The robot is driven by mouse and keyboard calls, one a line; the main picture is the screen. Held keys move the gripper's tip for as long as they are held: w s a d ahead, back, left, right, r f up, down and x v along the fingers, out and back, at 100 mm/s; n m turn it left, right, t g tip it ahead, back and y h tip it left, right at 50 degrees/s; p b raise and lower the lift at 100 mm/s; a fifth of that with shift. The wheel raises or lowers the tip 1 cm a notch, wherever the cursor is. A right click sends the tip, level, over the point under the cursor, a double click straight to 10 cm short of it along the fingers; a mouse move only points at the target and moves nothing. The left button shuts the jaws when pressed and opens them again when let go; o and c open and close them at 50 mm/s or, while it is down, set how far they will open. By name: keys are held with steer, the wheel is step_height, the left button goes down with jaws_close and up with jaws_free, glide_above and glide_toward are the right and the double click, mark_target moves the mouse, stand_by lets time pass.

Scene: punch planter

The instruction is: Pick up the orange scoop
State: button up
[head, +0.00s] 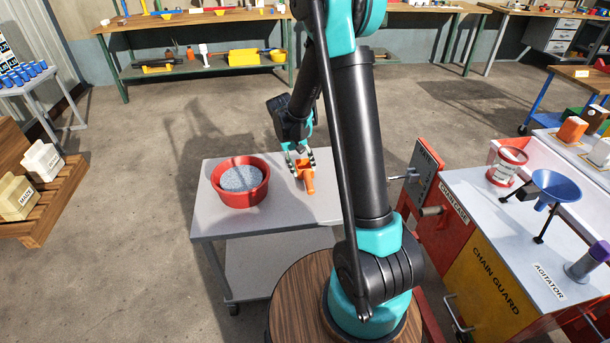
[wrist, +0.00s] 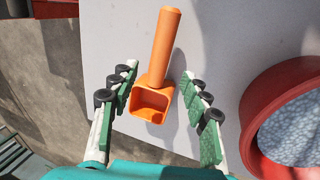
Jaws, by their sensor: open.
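The orange scoop (head: 305,176) lies on the grey table (head: 220,221), just right of the red tub in the head view. In the wrist view the orange scoop (wrist: 157,72) has its square hollow end toward me and its round handle pointing away. My gripper (head: 300,158) is open above the scoop. In the wrist view my gripper (wrist: 160,95) has one finger on each side of the scoop's hollow end, with a gap on both sides. I cannot tell how high the fingertips are above the table.
A red tub (head: 240,199) of grey granules stands close beside the scoop; its rim also shows in the wrist view (wrist: 255,105). A red and yellow cabinet (head: 480,263) with a blue funnel (head: 557,186) stands to the right. Bare floor lies left of the table.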

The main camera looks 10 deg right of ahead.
mark_target(307, 177)
steer(key=shift+x, duration=3.3)
steer(key=shift+s, duration=0.1)
jaws_close()
